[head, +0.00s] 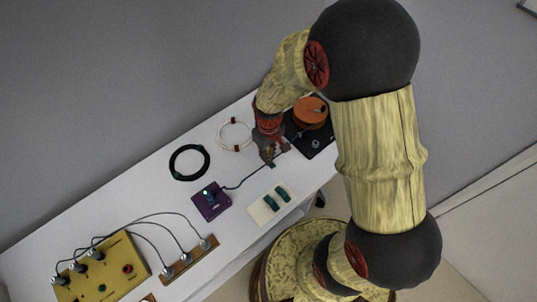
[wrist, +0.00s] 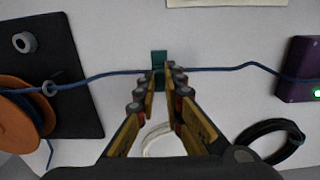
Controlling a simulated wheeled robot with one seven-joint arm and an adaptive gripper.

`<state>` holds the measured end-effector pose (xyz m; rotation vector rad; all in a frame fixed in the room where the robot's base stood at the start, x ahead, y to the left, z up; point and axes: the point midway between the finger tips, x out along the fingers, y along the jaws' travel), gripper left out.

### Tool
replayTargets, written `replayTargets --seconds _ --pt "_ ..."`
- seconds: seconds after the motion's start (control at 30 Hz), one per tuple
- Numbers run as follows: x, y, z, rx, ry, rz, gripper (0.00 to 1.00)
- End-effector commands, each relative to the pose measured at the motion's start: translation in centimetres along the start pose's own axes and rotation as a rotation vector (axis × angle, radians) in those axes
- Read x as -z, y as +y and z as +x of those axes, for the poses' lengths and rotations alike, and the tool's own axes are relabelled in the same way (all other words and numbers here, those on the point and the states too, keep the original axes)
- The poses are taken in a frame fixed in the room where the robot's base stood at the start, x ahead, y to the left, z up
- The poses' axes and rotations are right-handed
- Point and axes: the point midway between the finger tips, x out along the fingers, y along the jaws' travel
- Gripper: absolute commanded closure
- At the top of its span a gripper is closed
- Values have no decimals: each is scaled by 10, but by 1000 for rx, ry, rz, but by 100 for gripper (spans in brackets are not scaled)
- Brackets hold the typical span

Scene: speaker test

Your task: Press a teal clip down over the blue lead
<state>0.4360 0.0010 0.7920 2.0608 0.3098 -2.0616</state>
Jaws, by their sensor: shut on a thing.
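My gripper (head: 268,163) is over the white table, and its fingertips (wrist: 164,77) are shut on a teal clip (wrist: 158,57). The clip is in line with the blue lead (wrist: 222,68); I cannot tell whether it is seated on the table. The lead (head: 247,177) runs from the orange spool (wrist: 20,120) on the left of the wrist view to the purple box (wrist: 298,72) on the right. Two more teal clips (head: 283,194) lie on a cream pad (head: 258,213) in the head view.
A black plate (head: 322,148) bears the orange spool (head: 309,112) and a grey ring (wrist: 24,42). A black cable coil (head: 189,162) and a white coil (head: 235,134) lie behind the lead. A yellow box (head: 125,262) and a brown strip (head: 190,262) with plugged cables stand at lower left.

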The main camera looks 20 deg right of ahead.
Motion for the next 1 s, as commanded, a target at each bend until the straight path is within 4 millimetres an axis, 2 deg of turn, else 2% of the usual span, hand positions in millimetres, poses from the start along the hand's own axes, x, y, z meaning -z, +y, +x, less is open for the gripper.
replayTargets --seconds 1.0 --pt "0 0 6 0 0 0 100"
